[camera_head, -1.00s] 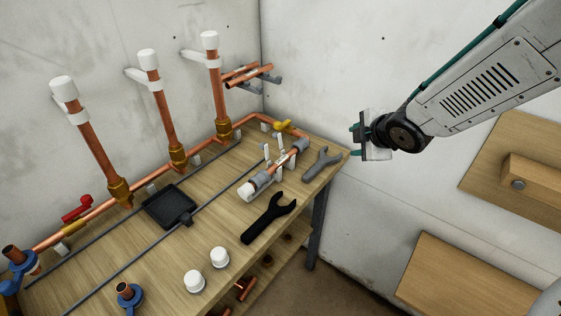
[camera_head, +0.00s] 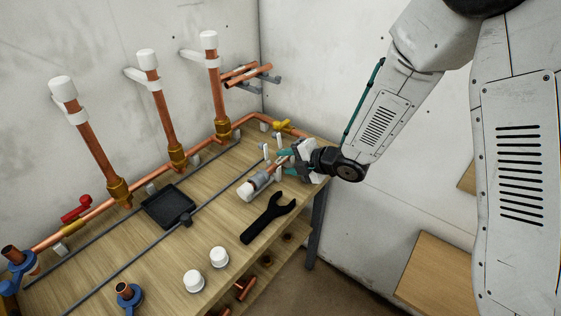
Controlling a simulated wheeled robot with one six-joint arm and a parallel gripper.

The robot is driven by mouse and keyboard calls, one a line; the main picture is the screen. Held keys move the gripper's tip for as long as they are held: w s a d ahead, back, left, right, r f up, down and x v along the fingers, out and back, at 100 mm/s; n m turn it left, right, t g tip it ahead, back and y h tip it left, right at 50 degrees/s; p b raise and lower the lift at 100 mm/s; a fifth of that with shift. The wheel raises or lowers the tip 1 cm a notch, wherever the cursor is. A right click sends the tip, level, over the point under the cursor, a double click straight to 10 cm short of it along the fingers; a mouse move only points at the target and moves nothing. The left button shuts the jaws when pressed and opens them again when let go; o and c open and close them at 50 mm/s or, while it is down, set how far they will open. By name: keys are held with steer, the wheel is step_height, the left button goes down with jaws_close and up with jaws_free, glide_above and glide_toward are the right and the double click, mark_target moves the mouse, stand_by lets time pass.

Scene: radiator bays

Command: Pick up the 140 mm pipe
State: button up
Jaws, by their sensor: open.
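My gripper (camera_head: 286,162) is open, with teal fingertips, low over the right end of the bench. Its fingers are at the right part of a short copper pipe (camera_head: 273,171) that sits in a grey and white fixture (camera_head: 260,180). My gripper hides the fixture's right end, and I cannot tell whether the fingers touch the pipe. Other loose copper pipes lie on a wall rack (camera_head: 275,79) and on the lower shelf (camera_head: 244,289). No length marking is readable, so I cannot tell which pipe is the 140 mm one.
A black wrench (camera_head: 267,219) lies just in front of the fixture. Three upright capped copper pipes (camera_head: 219,95) and a long horizontal pipe run along the wall. A black tray (camera_head: 167,205) and two white caps (camera_head: 219,257) are on the bench (camera_head: 150,262).

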steer(key=shift+w+a+f, duration=0.25)
steer(key=shift+w+a, duration=0.05)
steer(key=shift+a, duration=0.05)
jaws_close()
steer(key=shift+r, duration=0.1)
